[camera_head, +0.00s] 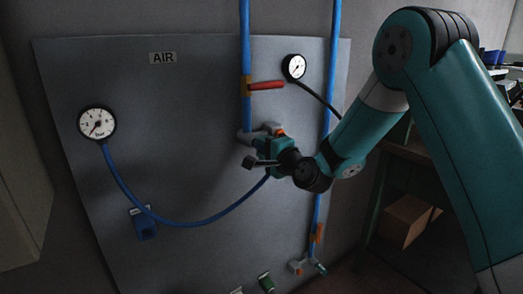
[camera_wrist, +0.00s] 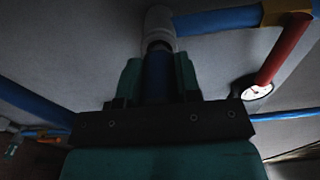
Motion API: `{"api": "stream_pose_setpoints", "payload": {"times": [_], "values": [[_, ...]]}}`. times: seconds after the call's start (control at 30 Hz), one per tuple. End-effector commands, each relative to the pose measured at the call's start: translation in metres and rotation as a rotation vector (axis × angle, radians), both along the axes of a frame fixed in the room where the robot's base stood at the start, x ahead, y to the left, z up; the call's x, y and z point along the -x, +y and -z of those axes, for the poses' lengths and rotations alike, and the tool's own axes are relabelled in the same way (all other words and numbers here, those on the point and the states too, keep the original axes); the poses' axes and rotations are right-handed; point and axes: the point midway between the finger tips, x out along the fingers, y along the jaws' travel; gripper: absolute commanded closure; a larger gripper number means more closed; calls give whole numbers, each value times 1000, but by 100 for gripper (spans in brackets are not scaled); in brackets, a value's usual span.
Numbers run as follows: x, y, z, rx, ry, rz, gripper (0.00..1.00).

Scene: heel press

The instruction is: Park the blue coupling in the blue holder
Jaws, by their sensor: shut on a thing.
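My gripper (camera_head: 262,146) is at the panel, just below the outlet of the left blue pipe. In the wrist view its teal fingers are shut on the blue coupling (camera_wrist: 157,80). The coupling points at a pale grey fitting (camera_wrist: 159,24) and its end meets or nearly meets it; I cannot tell if they are joined. In the head view my gripper hides most of the coupling. A blue hose (camera_head: 190,222) hangs from the left gauge (camera_head: 97,123) to my gripper. The blue holder (camera_head: 145,226) is on the panel's lower left, behind the hose, with no coupling in it.
A red lever (camera_head: 266,86) lies sideways on the left blue pipe (camera_head: 245,45). A second gauge (camera_head: 294,67) is right of it. Another blue pipe (camera_head: 331,70) runs down to a low fitting. A green holder (camera_head: 266,282) is low. The panel's middle is bare.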

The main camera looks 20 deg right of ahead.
Motion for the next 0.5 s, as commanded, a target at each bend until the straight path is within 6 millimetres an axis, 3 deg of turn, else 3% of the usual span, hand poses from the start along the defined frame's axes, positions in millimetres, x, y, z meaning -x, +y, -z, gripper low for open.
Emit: {"api": "stream_pose_setpoints", "payload": {"times": [0.5], "values": [[21,-6,2,0,1,-1,100]]}}
